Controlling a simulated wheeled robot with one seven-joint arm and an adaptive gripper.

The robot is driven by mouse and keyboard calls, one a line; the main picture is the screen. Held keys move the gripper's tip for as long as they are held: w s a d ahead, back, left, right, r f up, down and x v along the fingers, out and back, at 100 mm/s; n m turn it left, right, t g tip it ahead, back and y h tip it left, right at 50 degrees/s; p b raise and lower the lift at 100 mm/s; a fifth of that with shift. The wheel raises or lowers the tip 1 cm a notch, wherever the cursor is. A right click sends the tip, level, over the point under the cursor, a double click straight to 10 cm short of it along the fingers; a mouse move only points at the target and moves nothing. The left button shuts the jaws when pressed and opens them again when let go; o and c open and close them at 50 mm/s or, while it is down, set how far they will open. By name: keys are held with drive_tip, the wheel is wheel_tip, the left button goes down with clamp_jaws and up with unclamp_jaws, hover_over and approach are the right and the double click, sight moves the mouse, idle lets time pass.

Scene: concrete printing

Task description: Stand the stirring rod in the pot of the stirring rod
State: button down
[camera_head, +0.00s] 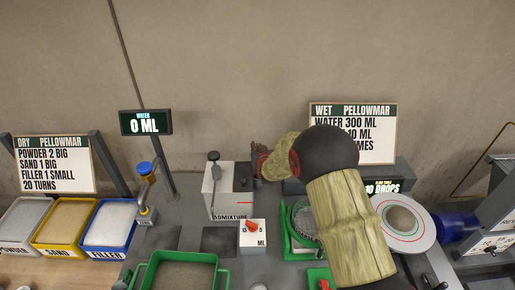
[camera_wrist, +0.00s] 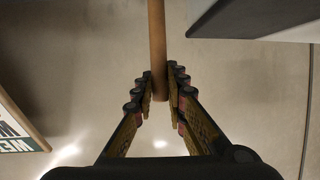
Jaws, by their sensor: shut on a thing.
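The stirring rod shows in the wrist view as a plain brown wooden stick (camera_wrist: 157,40), running from the top edge down between the fingers. My gripper (camera_wrist: 160,88) is shut on it near its lower end in that picture. In the head view my gripper (camera_head: 261,160) is above and behind the bench, just right of the white admixture box, pointing left. I cannot make out the rod there. I cannot pick out the pot of the stirring rod in either view; my arm hides part of the bench.
The white admixture box (camera_head: 220,194) with a lever stands close to my gripper. A dial box (camera_head: 253,237), a green-rimmed tray (camera_head: 222,271), a green round frame (camera_head: 291,236) and a round plate (camera_head: 429,235) crowd the bench. Bins (camera_head: 110,222) stand left. A wet-recipe sign (camera_head: 383,135) stands behind.

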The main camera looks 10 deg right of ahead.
drive_tip(key=c, duration=1.7)
unclamp_jaws()
drive_tip(key=shift+c, duration=0.2)
drive_tip(key=v, duration=1.2)
drive_tip(key=shift+f, duration=0.1)
drive_tip(key=s+r+g+b, duration=0.3)
drive_tip(key=s+r+b, duration=0.35)
drive_tip(key=s, duration=0.85)
drive_tip(key=s+g+b, duration=0.1)
drive_tip(key=s, duration=0.8)
drive_tip(key=s+g+b, duration=0.1)
drive_tip(key=s+g, duration=0.1)
drive_tip(key=s, duration=0.7)
drive_tip(key=s+g+b, duration=0.1)
drive_tip(key=s, duration=0.8)
drive_tip(key=shift+s+d+n+g, duration=0.1)
drive_tip(key=shift+d+n+g, duration=0.05)
drive_tip(key=shift+n+g, duration=0.2)
